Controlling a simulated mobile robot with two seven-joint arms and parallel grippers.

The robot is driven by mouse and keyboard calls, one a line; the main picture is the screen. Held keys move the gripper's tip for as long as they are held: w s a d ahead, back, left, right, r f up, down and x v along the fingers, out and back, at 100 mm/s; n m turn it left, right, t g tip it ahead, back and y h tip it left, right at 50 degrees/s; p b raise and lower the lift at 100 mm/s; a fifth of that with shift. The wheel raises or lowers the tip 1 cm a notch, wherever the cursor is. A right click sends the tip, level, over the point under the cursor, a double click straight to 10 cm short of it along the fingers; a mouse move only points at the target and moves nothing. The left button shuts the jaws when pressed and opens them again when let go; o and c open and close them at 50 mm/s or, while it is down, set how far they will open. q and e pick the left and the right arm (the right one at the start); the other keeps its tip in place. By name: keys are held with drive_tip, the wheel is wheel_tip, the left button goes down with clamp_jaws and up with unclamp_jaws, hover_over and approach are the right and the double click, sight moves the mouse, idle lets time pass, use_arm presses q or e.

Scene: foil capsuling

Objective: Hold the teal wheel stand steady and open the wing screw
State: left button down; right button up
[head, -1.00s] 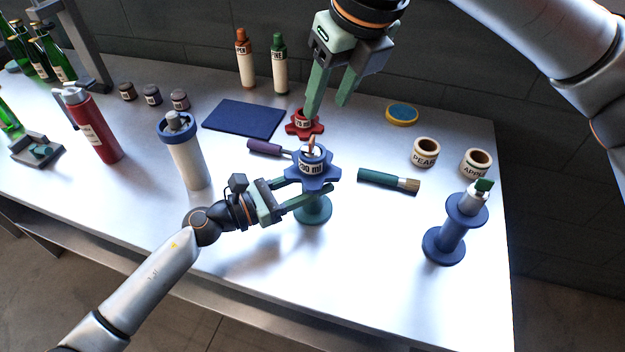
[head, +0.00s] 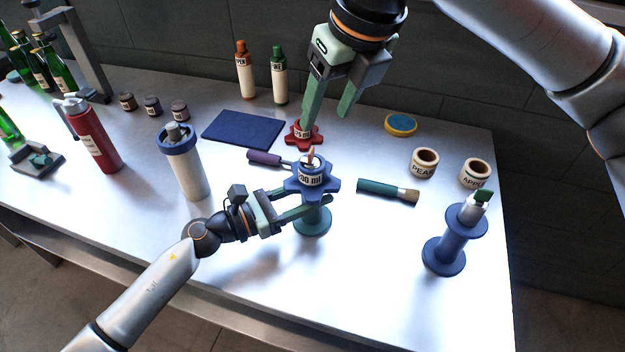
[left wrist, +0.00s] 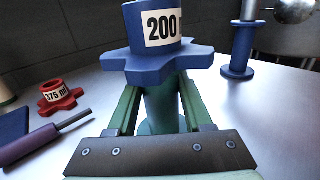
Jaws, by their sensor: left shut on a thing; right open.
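The teal stand (head: 313,221) stands upright on the table. A blue star-shaped wheel (head: 327,184) labelled 200 ml sits on top of it. A small copper-coloured piece, perhaps the wing screw (head: 310,156), sticks up from the wheel's opening. My left gripper (head: 318,203) is shut on the stand's column just under the wheel. The left wrist view shows its two fingers on either side of the teal column (left wrist: 161,108). My right gripper (head: 327,119) is open and empty, pointing down behind the blue wheel, with one fingertip by the red star wheel (head: 303,137).
A purple-handled tool (head: 265,158) lies left of the blue wheel, and a teal brush (head: 385,191) lies to its right. A white canister (head: 187,172) and a blue spool stand (head: 450,244) stand farther out. The front table area is clear.

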sight(311, 150)
drive_tip(key=w+f+m, duration=0.1)
drive_tip(key=f+m, duration=0.2)
drive_tip(key=m, duration=0.6)
drive_tip(key=w+a+f+m+g+y, duration=0.1)
drive_tip(key=f+m, duration=0.2)
drive_tip(key=m, duration=0.6)
drive_tip(key=w+f+m+g+y, duration=0.1)
drive_tip(key=f+m, duration=0.2)
drive_tip(key=m, duration=0.6)
drive_tip(key=shift+w+a+m, duration=0.1)
drive_tip(key=shift+a+m, duration=0.3)
clamp_jaws()
